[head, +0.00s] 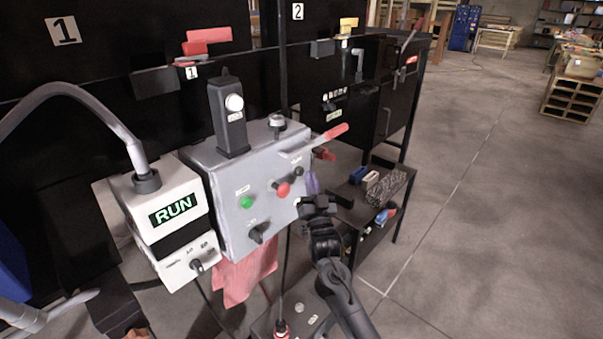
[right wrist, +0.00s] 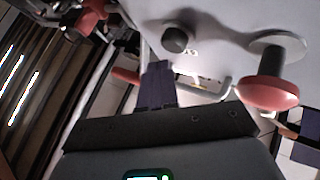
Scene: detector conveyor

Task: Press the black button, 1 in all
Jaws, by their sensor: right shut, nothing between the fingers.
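The black button (head: 299,171) is on the front of the grey control box (head: 229,228), at its right side, up and right of the red mushroom button (head: 283,189). In the right wrist view the black button (right wrist: 174,39) is a small dark round cap, with the red button (right wrist: 268,92) to its right. My right gripper (head: 312,180) is shut and empty, its purple-grey fingers just right of and below the black button. In the right wrist view the fingertips (right wrist: 158,66) lie just short of the black button, apart from it in the picture. My left gripper is not visible.
A red cloth (head: 243,276) hangs below. A low shelf with small items is on the right.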

